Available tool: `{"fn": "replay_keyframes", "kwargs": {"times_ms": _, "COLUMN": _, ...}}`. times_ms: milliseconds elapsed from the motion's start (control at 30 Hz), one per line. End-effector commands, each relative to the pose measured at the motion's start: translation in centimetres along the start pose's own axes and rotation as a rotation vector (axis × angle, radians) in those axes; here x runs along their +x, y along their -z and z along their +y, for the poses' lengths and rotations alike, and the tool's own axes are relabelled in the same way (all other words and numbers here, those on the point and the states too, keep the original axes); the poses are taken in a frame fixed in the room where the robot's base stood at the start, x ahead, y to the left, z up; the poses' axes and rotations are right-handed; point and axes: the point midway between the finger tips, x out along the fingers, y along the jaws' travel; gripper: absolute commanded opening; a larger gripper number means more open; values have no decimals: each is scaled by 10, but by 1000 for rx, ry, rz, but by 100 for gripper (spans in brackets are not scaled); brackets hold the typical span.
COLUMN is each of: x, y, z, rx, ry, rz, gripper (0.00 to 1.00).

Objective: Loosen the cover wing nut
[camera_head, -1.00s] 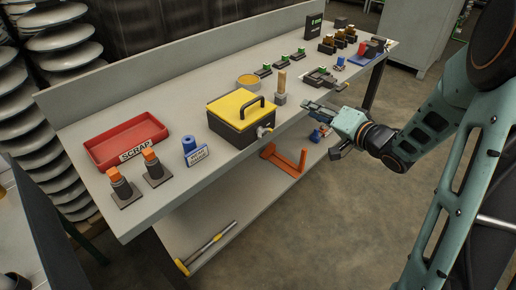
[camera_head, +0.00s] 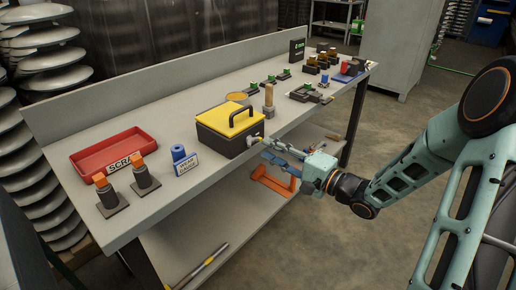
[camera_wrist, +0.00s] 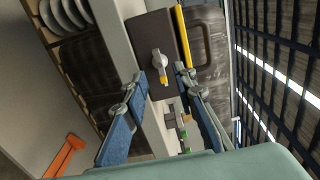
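The dark box with a yellow cover (camera_head: 226,128) and a black handle stands at the bench's front edge. Its wing nut (camera_wrist: 159,66) is a pale metal piece with a yellow end, on the dark box side in the wrist view. In the head view the nut (camera_head: 255,140) is small and partly hidden by the fingers. My gripper (camera_head: 268,148) is just in front of that side. In the wrist view my gripper (camera_wrist: 163,84) is open, with blue-padded fingers apart on both sides of the nut and nothing between the pads. Contact with the nut is not visible.
On the bench are a red scrap tray (camera_head: 112,153), orange-topped posts (camera_head: 143,177), a blue roll (camera_head: 179,153) with a sign and a wooden-handled tool (camera_head: 269,100). An orange bracket (camera_head: 274,182) is on the lower shelf. The floor to the right is open.

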Motion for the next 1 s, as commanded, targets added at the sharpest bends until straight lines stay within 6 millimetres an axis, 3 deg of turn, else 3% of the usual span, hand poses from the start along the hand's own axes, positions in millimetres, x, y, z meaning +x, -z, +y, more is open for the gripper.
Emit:
{"fn": "replay_keyframes", "kwargs": {"times_ms": 100, "x": 22, "y": 0, "z": 2, "rx": -1, "ry": 0, "rz": -2, "gripper": 25}}
{"fn": "replay_keyframes", "kwargs": {"times_ms": 300, "x": 45, "y": 0, "z": 2, "rx": -2, "ry": -1, "rz": -1, "gripper": 25}}
{"fn": "replay_keyframes", "kwargs": {"times_ms": 667, "x": 50, "y": 1, "z": 0, "rx": -1, "ry": -1, "rz": 2, "gripper": 25}}
{"fn": "replay_keyframes", "kwargs": {"times_ms": 900, "x": 50, "y": 0, "z": 0, "rx": -1, "ry": -1, "rz": 1, "gripper": 0}}
{"fn": "replay_keyframes", "kwargs": {"times_ms": 1000, "x": 50, "y": 0, "z": 0, "rx": -1, "ry": -1, "rz": 1, "gripper": 0}}
